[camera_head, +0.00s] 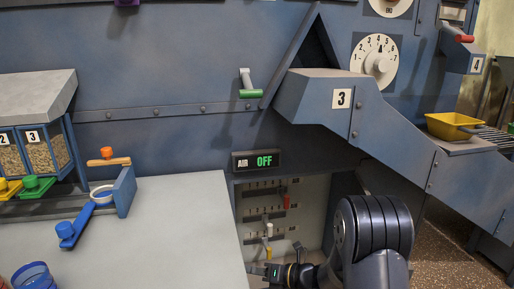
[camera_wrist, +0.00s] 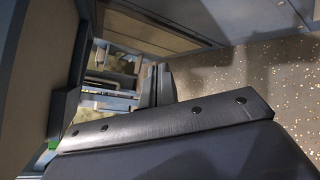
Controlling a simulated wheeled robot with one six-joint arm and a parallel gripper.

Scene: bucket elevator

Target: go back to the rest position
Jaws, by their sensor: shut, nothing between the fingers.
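My gripper (camera_head: 258,270) is at the bottom of the head view, low in front of the recessed panel and just past the right edge of the grey table top. My dark arm bends down to it from the right. In the wrist view my gripper's dark fingers (camera_wrist: 156,86) are together with nothing seen between them. The camera there looks along them in a sideways view.
Chute 3 (camera_head: 342,98) slopes down right above my arm. A yellow tray (camera_head: 453,125) sits right. The grey table (camera_head: 175,235) is mostly clear.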

